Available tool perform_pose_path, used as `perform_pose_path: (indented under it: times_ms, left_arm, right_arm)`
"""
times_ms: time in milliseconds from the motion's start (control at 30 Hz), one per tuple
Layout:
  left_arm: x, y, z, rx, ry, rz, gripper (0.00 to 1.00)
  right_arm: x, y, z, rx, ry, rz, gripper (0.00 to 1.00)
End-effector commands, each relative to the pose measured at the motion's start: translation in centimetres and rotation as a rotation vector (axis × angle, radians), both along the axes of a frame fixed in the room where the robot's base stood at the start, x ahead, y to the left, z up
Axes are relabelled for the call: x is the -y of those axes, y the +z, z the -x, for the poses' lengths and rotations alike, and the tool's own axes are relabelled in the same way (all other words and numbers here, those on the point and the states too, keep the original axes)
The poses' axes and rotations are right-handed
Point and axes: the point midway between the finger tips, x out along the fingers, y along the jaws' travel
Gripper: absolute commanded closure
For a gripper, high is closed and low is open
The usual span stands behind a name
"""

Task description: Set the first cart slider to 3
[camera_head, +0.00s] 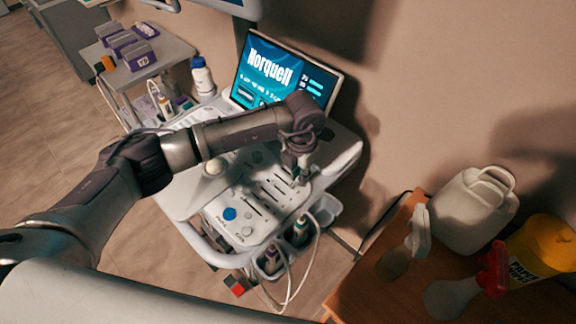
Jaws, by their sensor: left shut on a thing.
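The cart (340,158) stands in the middle of the head view, with a lit screen (282,72) reading "Norquell". Its control panel has several slider slots (268,197) side by side, a blue knob (229,213) and pale knobs. My left arm comes in from the left across the panel. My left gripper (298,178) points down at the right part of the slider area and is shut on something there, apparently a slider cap. The cap itself is hidden by the fingers, and I cannot read the slider's number. My right gripper is not in view.
Probes with cables (300,226) hang in holders at the cart's front. At the right, a wooden table (400,225) holds a white jug (470,210), spray bottles and a yellow container (545,245). A side trolley (168,55) with purple boxes stands at the upper left.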

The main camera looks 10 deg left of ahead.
Motion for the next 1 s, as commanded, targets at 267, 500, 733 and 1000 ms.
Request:
perform_pose_path:
  times_ms: [267,500,733,1000]
  left_arm:
    - [0.5,0.1,0.3,-0.002,-0.001,0.006,1.0]
    - [0.5,0.1,0.3,-0.002,-0.001,0.005,0.59]
    - [0.4,0.1,0.2,-0.001,0.0,0.004,0.59]
    - [0.4,3.3,0.1,0.003,-0.003,0.004,0.59]
  right_arm:
    - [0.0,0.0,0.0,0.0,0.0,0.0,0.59]
    - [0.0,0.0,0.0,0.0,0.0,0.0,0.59]
    - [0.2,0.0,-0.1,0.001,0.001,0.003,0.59]
    - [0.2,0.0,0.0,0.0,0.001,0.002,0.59]
